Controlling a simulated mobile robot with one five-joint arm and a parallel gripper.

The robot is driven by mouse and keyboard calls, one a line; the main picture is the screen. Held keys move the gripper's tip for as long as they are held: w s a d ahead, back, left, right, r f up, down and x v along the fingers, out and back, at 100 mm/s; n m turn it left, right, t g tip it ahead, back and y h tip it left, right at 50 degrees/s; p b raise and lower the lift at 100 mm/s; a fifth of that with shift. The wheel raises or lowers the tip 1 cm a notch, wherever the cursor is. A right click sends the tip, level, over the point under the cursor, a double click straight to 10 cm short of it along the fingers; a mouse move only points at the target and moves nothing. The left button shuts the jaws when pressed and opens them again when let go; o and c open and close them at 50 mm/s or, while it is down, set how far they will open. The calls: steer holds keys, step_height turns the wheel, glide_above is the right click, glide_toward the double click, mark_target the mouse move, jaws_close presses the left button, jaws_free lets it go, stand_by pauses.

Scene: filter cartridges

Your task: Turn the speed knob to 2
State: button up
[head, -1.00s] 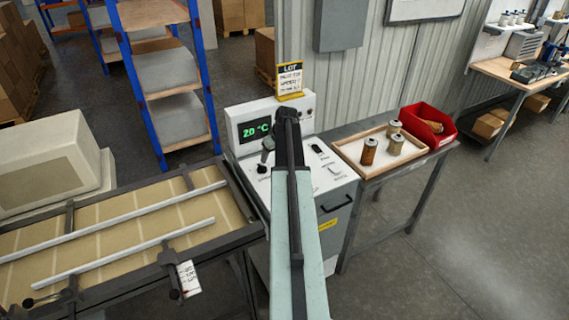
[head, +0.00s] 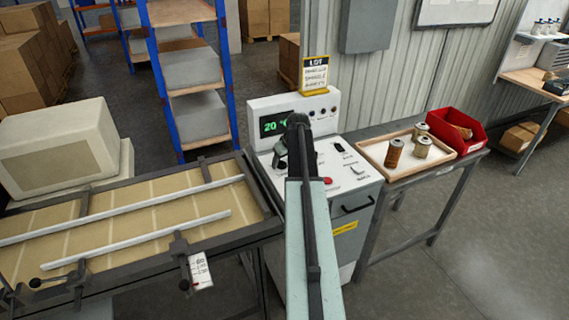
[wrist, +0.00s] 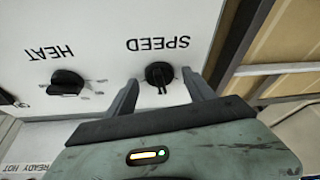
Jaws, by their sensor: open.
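The black speed knob (wrist: 159,74) sits on the white panel in the wrist view, below the label SPEED, which appears upside down. My gripper (wrist: 160,92) is open, with one finger on each side of the knob in the picture; I cannot tell whether either finger touches it. The numbers around the knob cannot be read. The control machine (head: 349,197) also shows in the head view, with a green display reading about 20 °C. There my arm covers the speed knob and part of the panel.
The black heat knob (wrist: 67,83) is left of the speed knob in the wrist view. In the head view, a conveyor with rails (head: 120,212) lies left of the machine. A wooden tray (head: 378,150) with cartridges and a red bin (head: 468,142) stand to the right.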

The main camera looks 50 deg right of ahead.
steer(key=c, duration=1.3)
steer(key=shift+m+h, duration=0.5)
steer(key=shift+m, duration=0.6)
steer(key=shift+c, duration=0.2)
steer(key=o, duration=1.3)
steer(key=shift+o, duration=0.2)
steer(key=shift+r, duration=0.2)
steer(key=p+v, duration=0.7)
steer(key=shift+r, duration=0.3)
